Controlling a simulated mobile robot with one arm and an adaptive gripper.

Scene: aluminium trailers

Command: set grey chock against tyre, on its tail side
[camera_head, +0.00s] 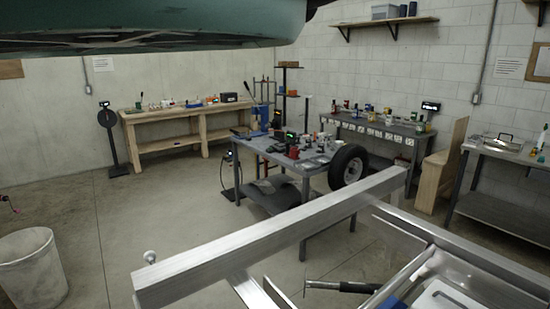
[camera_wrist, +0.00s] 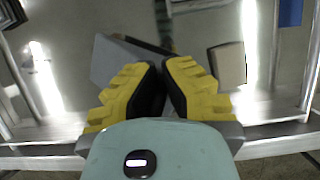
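My gripper (camera_wrist: 162,78) shows in the wrist view, with yellow ribbed fingers and dark inner pads. The fingertips are close together with a narrow gap. A flat-sided grey piece (camera_wrist: 112,60), possibly the grey chock, lies just beyond the left fingertip, its near part hidden by the finger. I cannot tell whether the fingers touch it. In the head view, a black tyre (camera_head: 348,167) with a pale hub stands at the right end of the middle table. I cannot tell if it is the task's tyre. No chock is clear in the head view.
Aluminium trailer rails (camera_head: 270,238) cross the foreground. A brownish block (camera_wrist: 228,64) lies right of the fingers in the wrist view. A cluttered metal table (camera_head: 262,146) stands mid-room, a wooden bench (camera_head: 185,113) behind. A white bin (camera_head: 32,268) is at left. Floor at centre-left is clear.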

